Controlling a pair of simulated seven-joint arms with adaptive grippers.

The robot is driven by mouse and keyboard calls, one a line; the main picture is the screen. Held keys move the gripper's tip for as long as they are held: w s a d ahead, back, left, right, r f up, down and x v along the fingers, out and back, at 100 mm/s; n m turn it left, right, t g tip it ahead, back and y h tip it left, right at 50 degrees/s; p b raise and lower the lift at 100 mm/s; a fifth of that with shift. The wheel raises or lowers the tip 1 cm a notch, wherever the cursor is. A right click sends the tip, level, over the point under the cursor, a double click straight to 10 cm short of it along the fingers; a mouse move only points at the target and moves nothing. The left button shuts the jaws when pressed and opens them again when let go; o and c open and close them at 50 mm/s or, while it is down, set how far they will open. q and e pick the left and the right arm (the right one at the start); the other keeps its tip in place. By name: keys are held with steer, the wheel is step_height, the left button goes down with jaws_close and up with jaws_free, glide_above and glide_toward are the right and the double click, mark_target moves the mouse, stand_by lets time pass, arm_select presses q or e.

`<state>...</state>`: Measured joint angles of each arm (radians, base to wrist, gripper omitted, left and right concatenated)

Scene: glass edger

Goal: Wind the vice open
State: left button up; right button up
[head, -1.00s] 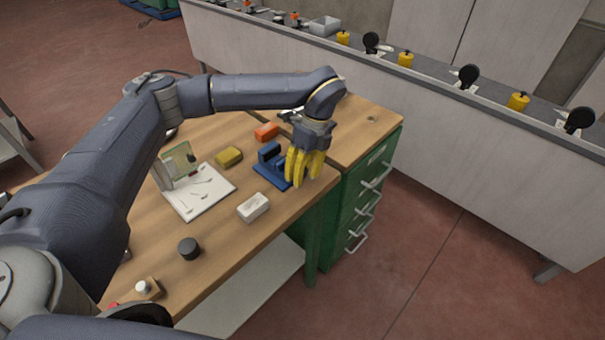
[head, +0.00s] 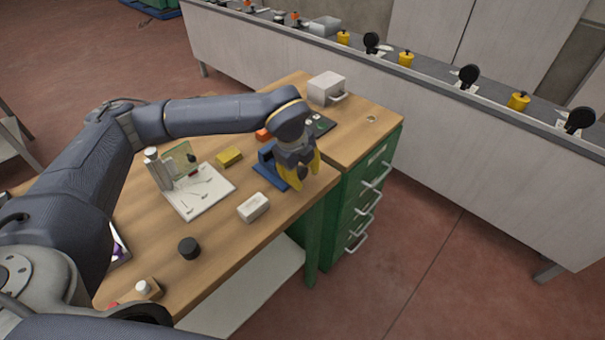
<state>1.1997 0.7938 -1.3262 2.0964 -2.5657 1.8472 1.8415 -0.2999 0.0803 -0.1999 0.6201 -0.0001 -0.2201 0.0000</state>
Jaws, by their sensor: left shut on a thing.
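The blue vice (head: 266,172) stands near the front right edge of the wooden workbench. My left gripper (head: 298,182), with yellow fingers, points down at the vice's right end, on the side toward the bench edge. It is shut on the vice's handle, which the fingers and wrist hide. The gripper also covers part of the vice, so the gap between the jaws cannot be made out. My right gripper is not in view.
A black round piece (head: 189,248) sits nearer. A white box (head: 327,88) stands behind.

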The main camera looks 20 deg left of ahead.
arm_select(q)
steer(key=shift+t, duration=0.4)
steer(key=o, duration=1.2)
steer(key=shift+r, duration=0.1)
steer(key=v, duration=1.1)
steer(key=shift+a+r, duration=0.2)
steer(key=shift+r, duration=0.2)
